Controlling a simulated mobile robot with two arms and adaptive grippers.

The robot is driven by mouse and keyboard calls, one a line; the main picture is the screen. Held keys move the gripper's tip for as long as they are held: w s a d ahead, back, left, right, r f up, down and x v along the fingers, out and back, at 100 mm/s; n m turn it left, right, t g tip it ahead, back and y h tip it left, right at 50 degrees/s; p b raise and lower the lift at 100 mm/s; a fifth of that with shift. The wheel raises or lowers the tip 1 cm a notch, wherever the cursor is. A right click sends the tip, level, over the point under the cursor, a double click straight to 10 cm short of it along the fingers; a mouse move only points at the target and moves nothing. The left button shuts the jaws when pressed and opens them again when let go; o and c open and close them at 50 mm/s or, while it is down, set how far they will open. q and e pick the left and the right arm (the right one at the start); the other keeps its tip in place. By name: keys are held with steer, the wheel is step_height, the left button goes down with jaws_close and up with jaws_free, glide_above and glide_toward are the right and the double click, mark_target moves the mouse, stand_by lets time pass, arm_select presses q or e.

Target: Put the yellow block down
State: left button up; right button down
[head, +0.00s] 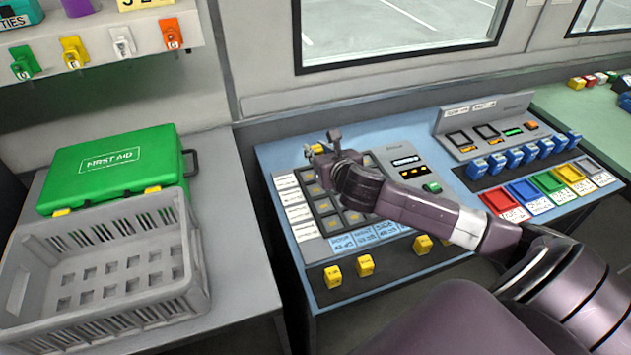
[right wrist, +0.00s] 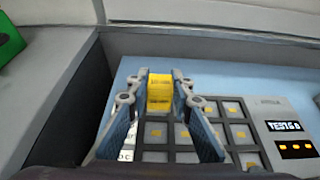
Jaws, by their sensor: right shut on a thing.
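A small yellow block (right wrist: 159,92) is held between the two fingers of my right gripper (right wrist: 160,98) in the right wrist view. In the head view the yellow block (head: 313,149) shows in part at the tip of my right gripper (head: 320,150). The gripper is over the far left part of the grid board (head: 325,206) on the blue console. The height of the block above the board is hard to tell. My left gripper is not in view.
Several yellow blocks (head: 364,265) stand on the console's dark front strip. A grey crate (head: 40,330) and a green first aid case (head: 110,170) are on the left counter. Coloured trays (head: 525,191) and a row of blue blocks (head: 515,158) are at the right.

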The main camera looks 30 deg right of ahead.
glide_above(316, 190)
step_height(316, 190, down, 6)
steer(key=shift+s+f, duration=0.1)
steer(key=shift+f, duration=0.45)
step_height(316, 190, down, 4)
steer(key=shift+b, duration=0.45)
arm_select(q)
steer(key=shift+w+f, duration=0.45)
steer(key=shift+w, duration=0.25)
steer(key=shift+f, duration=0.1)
arm_select(e)
steer(key=shift+f, duration=0.1)
steer(key=c, duration=1.7)
jaws_free()
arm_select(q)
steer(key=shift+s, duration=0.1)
